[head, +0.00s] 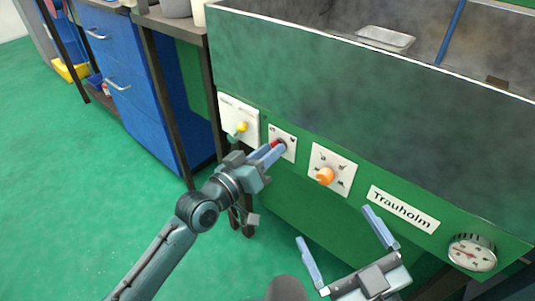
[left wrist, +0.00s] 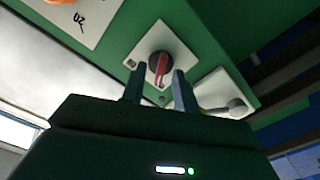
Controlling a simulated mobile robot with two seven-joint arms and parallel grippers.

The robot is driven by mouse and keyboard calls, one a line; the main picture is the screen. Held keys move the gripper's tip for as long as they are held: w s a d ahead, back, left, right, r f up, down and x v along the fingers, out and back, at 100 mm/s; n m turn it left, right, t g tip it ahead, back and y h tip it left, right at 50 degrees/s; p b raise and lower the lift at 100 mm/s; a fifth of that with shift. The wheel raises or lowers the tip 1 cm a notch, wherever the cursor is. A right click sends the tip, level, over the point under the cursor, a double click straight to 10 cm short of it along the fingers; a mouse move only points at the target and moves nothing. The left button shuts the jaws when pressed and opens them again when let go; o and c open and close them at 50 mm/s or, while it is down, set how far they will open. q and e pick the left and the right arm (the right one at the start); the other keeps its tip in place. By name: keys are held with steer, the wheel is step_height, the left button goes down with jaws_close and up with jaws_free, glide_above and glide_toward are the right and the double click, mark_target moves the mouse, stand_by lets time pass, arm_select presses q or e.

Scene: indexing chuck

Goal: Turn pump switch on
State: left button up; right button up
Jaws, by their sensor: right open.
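A dark rotary switch with a red pointer (head: 276,143) sits on a small white plate on the green machine front; it also shows in the left wrist view (left wrist: 160,68). The plate's small lettering is too small to read. My left gripper (head: 272,152) is at this switch. In the left wrist view its two fingers (left wrist: 161,75) stand on either side of the knob, close against it, with the red pointer between them. My right gripper (head: 342,232) is open and empty, in front of the machine's lower edge.
To the left is a white plate with a yellow-tipped lever (head: 241,127). To the right are an orange knob (head: 325,176), the Trauholm label (head: 404,208) and a round gauge (head: 472,252). A blue drawer cabinet (head: 125,85) stands at the left. Green floor is free in front.

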arm_select(q)
steer(key=shift+c, duration=0.4)
jaws_close()
steer(key=shift+m+p, duration=0.3)
arm_select(e)
steer(key=shift+r, duration=0.25)
arm_select(q)
steer(key=m+p, duration=0.4)
steer(key=m, duration=0.1)
steer(key=m+p, duration=0.3)
steer(key=m, duration=0.3)
steer(key=shift+s+d+p, duration=0.15)
steer(key=shift+p, duration=0.25)
arm_select(e)
steer(key=d+m+g+h, duration=0.1)
steer(key=g, duration=0.1)
steer(key=s+d+m+g+h, duration=0.1)
steer(key=g+h, duration=0.1)
steer(key=shift+d+f+m+g+h, duration=0.1)
steer(key=shift+d+m+g+h, duration=0.1)
steer(key=shift+m+g+h, duration=0.15)
arm_select(q)
steer(key=shift+m, duration=0.3)
